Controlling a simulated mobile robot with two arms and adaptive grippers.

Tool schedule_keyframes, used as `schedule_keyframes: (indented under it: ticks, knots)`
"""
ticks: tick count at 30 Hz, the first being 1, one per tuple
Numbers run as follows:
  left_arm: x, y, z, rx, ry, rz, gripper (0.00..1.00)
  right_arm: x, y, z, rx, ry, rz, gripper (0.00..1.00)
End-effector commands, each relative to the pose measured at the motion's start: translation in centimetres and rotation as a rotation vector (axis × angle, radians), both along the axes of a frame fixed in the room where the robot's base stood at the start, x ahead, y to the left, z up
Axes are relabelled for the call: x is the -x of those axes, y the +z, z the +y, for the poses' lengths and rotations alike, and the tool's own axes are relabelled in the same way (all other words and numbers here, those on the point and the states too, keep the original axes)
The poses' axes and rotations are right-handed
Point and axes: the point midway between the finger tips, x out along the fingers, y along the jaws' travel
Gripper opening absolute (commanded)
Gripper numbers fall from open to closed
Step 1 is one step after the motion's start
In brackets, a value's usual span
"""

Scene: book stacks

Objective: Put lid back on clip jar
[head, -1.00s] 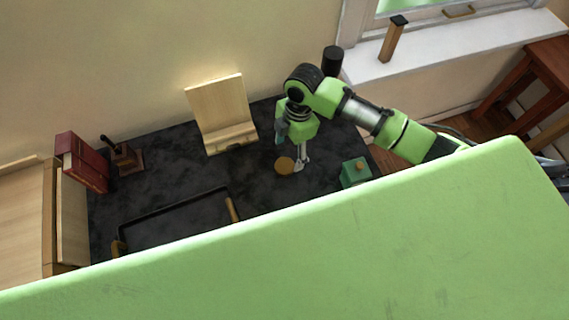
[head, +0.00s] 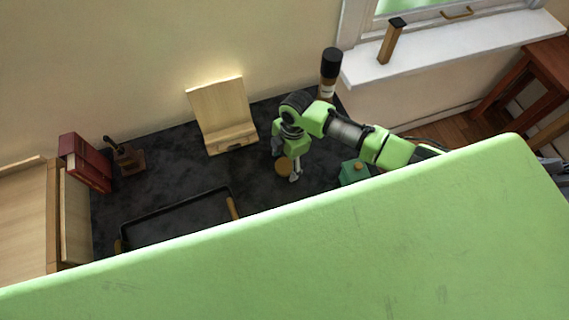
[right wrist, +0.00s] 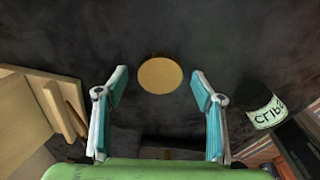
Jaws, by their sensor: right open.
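The round tan lid (head: 283,166) lies flat on the dark tabletop. In the right wrist view the lid (right wrist: 160,75) is just ahead of the fingertips, centred between them and apart from both. My right gripper (head: 294,174) hangs low beside the lid. Its teal fingers (right wrist: 160,82) are spread and empty. A dark-topped jar with a pale label reading "CLIP" (right wrist: 262,108) stands to the right in the wrist view; the rest of the label is cut off by its curve. I cannot make out this jar surely in the head view. My left gripper is not in view.
A wooden stand (head: 222,112) is behind on the left. A black-framed tray (head: 175,213) lies at the front left. A black-topped bottle (head: 330,68) stands at the back right.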

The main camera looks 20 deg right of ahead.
Motion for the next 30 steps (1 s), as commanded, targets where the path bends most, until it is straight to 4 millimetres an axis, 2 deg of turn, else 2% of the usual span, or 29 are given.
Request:
schedule_keyframes:
  ticks: [11,12,15,26,30]
  knots:
    - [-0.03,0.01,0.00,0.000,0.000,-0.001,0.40,0.00,-0.21,0.04,0.000,0.000,-0.001,0.62]
    - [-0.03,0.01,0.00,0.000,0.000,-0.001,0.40,-0.01,-0.21,0.04,0.000,0.000,-0.001,0.52]
    - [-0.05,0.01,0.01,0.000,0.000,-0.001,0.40,-0.01,-0.20,0.03,0.000,0.000,-0.001,0.34]
    - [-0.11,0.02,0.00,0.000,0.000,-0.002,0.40,-0.04,-0.10,0.02,0.000,0.000,-0.001,0.33]
    - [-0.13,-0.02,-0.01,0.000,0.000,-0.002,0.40,-0.11,0.55,0.01,-0.001,-0.001,-0.003,0.33]
